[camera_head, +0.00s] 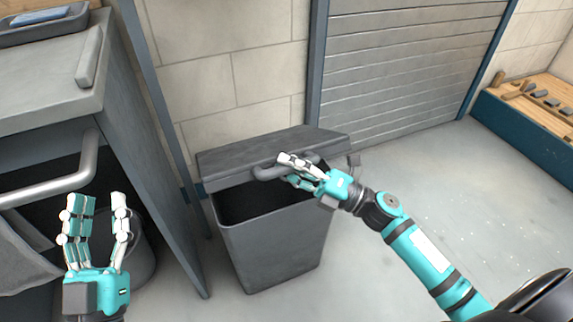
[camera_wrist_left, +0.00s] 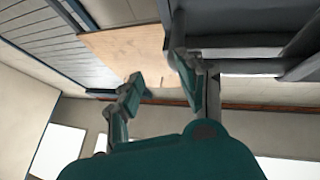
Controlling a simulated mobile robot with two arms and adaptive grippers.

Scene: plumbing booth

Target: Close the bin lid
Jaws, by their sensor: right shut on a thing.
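A grey bin (camera_head: 270,240) stands on the floor against the wall in the head view. Its grey lid (camera_head: 262,150) is raised and tilted, with a dark gap between its front edge and the bin's rim. The lid has a bar handle (camera_head: 268,173) on its front. My right gripper (camera_head: 290,170) is at the handle, its fingers shut on it, and hides part of it. My left gripper (camera_head: 97,205) is open and empty at the left, fingers pointing up, apart from the bin. The left wrist view shows its fingers (camera_wrist_left: 155,95) spread with nothing between them.
A grey counter (camera_head: 50,75) with a tray (camera_head: 45,28) and a metal bar (camera_head: 60,185) stands at the left, close to my left gripper. A round bucket (camera_head: 143,260) is behind that gripper. A shutter (camera_head: 400,70) is at the back. The floor (camera_head: 430,200) at the right is clear.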

